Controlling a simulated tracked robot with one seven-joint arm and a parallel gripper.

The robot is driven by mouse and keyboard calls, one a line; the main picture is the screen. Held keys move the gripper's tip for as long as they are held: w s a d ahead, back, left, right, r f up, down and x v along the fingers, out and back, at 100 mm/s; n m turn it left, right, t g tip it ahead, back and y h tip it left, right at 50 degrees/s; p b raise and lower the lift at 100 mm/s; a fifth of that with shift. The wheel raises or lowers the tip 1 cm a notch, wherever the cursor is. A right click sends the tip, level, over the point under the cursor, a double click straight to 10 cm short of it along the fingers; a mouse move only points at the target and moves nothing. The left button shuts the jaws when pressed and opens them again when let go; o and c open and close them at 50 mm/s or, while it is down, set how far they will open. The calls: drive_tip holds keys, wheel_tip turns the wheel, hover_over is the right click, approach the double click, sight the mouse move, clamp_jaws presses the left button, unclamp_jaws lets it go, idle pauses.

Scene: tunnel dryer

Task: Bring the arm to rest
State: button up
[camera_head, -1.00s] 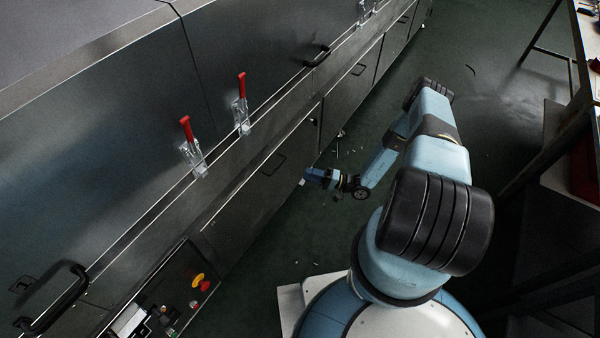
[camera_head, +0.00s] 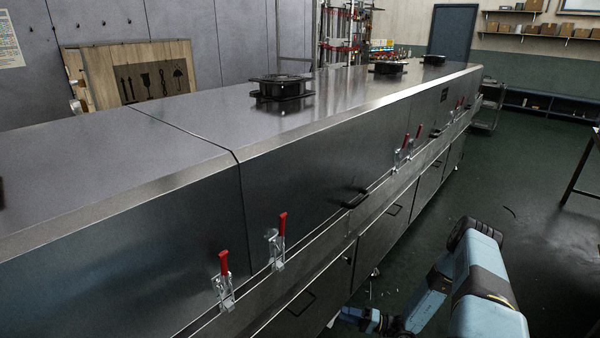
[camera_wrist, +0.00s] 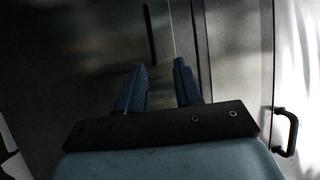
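My arm (camera_head: 484,285) is blue with black joints and shows at the lower right in the head view. It is bent, with its forearm reaching down and left beside the dryer's lower doors. My gripper (camera_wrist: 160,66) shows two dark fingers standing apart in the wrist view, with nothing between them. In the head view, the blue wrist end is low at the bottom edge, close to the dryer's side, and its fingers are hard to make out. The wrist view faces dark metal panels, with a black handle (camera_wrist: 287,133) at the right.
The long steel tunnel dryer (camera_head: 320,160) fills the left and middle. Red-handled clamps (camera_head: 224,280) and a black handle (camera_head: 345,199) stick out from its side. Green floor (camera_head: 530,160) is open to the right of it, with a table edge at the far right.

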drive_tip(key=w+d+r+n+g+h, duration=0.15)
drive_tip(key=r+g, duration=0.25)
drive_tip(key=r, duration=0.6)
drive_tip(key=w+d+r+n+g+h, duration=0.1)
drive_tip(key=w+r+n+g+h, duration=0.2)
drive_tip(key=r, duration=0.8)
drive_tip(key=s+r+n+g+h, duration=0.1)
drive_tip(key=s+r+h, duration=0.15)
drive_tip(key=r, duration=0.75)
drive_tip(key=s+r+g+h, duration=0.1)
drive_tip(key=s+r+h, duration=0.15)
drive_tip(key=r, duration=0.75)
drive_tip(key=s+r+t+h, duration=0.25)
drive_tip(key=s+r, duration=0.25)
drive_tip(key=r, duration=0.4)
drive_tip(key=s+r+t+h, duration=0.1)
drive_tip(key=s+r+h, duration=0.2)
drive_tip(key=s+r, duration=0.45)
drive_tip(key=s+d+r+m+t+h, duration=0.2)
drive_tip(key=s+r+t, duration=0.3)
drive_tip(key=s+r, duration=0.5)
drive_tip(key=shift+s+r+m+t+h, duration=0.2)
drive_tip(key=shift+s+m+t+h, duration=0.25)
drive_tip(key=shift+s+h, duration=0.75)
drive_tip(key=shift+s+y, duration=0.25)
drive_tip(key=shift+y, duration=0.05)
